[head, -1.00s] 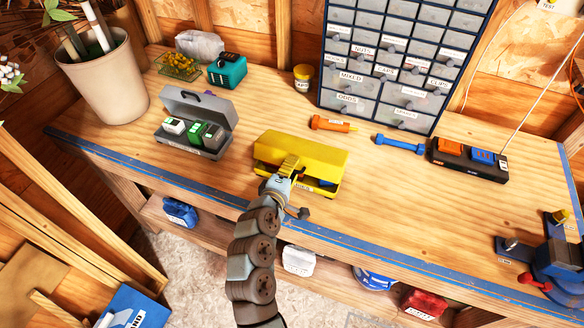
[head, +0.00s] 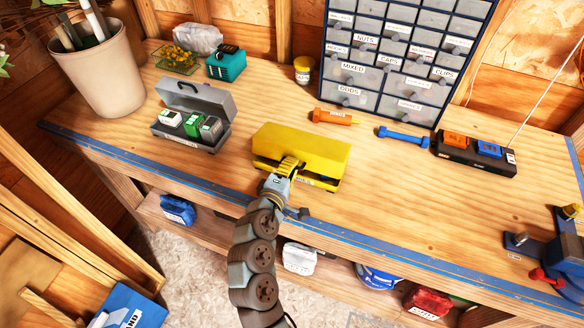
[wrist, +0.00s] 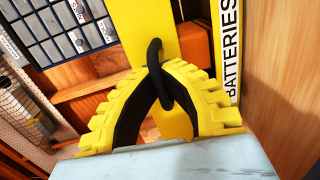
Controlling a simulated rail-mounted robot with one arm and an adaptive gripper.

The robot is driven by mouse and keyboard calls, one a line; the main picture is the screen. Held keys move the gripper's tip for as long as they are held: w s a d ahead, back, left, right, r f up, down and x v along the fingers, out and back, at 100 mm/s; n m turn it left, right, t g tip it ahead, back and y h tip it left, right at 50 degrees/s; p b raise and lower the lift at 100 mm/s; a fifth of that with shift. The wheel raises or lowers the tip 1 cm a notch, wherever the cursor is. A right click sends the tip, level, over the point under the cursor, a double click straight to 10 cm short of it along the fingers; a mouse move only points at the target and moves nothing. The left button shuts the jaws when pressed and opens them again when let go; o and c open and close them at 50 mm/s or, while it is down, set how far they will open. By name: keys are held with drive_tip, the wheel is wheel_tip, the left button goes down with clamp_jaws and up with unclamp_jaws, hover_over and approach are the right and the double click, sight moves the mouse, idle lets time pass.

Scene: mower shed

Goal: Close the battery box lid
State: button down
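The yellow battery box (head: 332,185) stands on the bench in the middle of the head view. Its white label in the wrist view (wrist: 231,45) reads "BATTERIES". Its yellow lid (head: 305,147) is tilted partly open, with a narrow dark gap above the front wall. Through the gap the wrist view shows an orange item (wrist: 194,55) inside. A black loop handle (wrist: 154,50) is on the lid. My gripper (wrist: 158,72) has its yellow fingertips together at this handle, with the loop passing between them. In the head view my gripper (head: 288,166) is at the box front and hides part of it.
A grey case (head: 205,96) with its lid up holds several battery packs at left. An orange tool (head: 333,117), a blue tool (head: 402,138) and a black charger strip (head: 470,160) lie at right. A drawer cabinet (head: 400,60) stands behind. Bare bench lies around the box.

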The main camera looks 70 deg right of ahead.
drive_tip(key=shift+a+f+h+b, duration=0.2)
drive_tip(key=shift+f+h+b, duration=0.35)
drive_tip(key=shift+b, duration=1.1)
drive_tip(key=shift+a+f+h+b, duration=0.3)
drive_tip(key=shift+f+b, duration=0.45)
drive_tip(key=shift+b, duration=0.9)
drive_tip(key=shift+a+f+b, duration=0.1)
drive_tip(key=shift+f+b, duration=0.45)
drive_tip(key=shift+b, duration=0.25)
drive_tip(key=c, duration=1.2)
unclamp_jaws()
drive_tip(key=shift+o, duration=0.2)
drive_tip(key=shift+a, duration=0.15)
drive_tip(key=a, duration=1.1)
drive_tip(key=shift+s+a+f, duration=0.3)
drive_tip(key=shift+a, duration=0.1)
